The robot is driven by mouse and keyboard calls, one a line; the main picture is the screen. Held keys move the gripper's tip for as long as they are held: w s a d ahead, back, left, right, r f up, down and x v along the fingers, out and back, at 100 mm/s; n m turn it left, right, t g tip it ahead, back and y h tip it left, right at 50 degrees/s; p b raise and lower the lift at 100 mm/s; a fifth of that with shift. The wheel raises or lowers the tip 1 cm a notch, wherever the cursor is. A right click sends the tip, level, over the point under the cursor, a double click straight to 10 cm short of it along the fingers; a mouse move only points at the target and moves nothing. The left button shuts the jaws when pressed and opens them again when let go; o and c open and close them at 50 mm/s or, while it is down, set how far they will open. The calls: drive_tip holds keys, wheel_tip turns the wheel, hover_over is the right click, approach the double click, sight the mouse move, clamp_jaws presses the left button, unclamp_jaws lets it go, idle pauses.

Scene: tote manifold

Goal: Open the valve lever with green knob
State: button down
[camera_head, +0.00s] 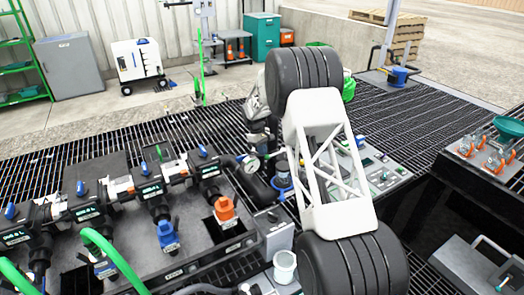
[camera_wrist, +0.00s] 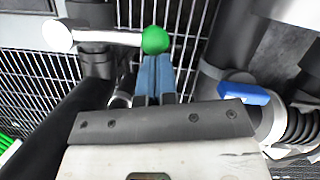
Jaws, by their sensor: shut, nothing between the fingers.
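The green knob (camera_wrist: 155,40) is a round ball at the right end of a shiny metal lever (camera_wrist: 105,36) in the wrist view. The lever lies roughly level across the picture, with a pale rounded end at the left. My gripper (camera_wrist: 155,62) is shut, with its blue fingers pressed together and nothing between them. The fingertips are directly below the knob in the picture and overlap its lower edge; I cannot tell whether they touch it. In the head view I cannot make out this knob or the fingers; my arm covers much of that area.
A blue-handled valve (camera_wrist: 242,93) and a ribbed pipe fitting (camera_wrist: 300,126) are to the right of the fingers. Dark pipes flank the lever above metal grating. In the head view, a manifold (camera_head: 205,230) with several blue-handled valves and an orange fitting (camera_head: 224,208) stands left of my arm.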

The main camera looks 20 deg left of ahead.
sight(269, 156)
drive_tip(key=shift+s+d, duration=0.1)
drive_tip(key=shift+s, duration=0.05)
drive_tip(key=shift+s+d+n+t, duration=0.3)
drive_tip(key=shift+s+d+n, duration=0.5)
drive_tip(key=shift+n, duration=0.5)
drive_tip(key=s+d+n, duration=0.1)
drive_tip(key=s+d+n+t, duration=0.1)
drive_tip(key=n, duration=0.1)
drive_tip(key=shift+d+f, duration=0.1)
drive_tip(key=shift+d, duration=0.05)
drive_tip(key=shift+s+d+n+t, duration=0.2)
drive_tip(key=shift+d+n, duration=0.5)
drive_tip(key=shift+d, duration=0.05)
drive_tip(key=shift+s+d+n+t, duration=0.15)
drive_tip(key=shift+d+n+t, duration=0.05)
drive_tip(key=shift+d+n, duration=0.55)
drive_tip(key=shift+s+d+n+t, duration=0.2)
drive_tip(key=shift+d+n, duration=0.45)
drive_tip(key=shift+d, duration=0.1)
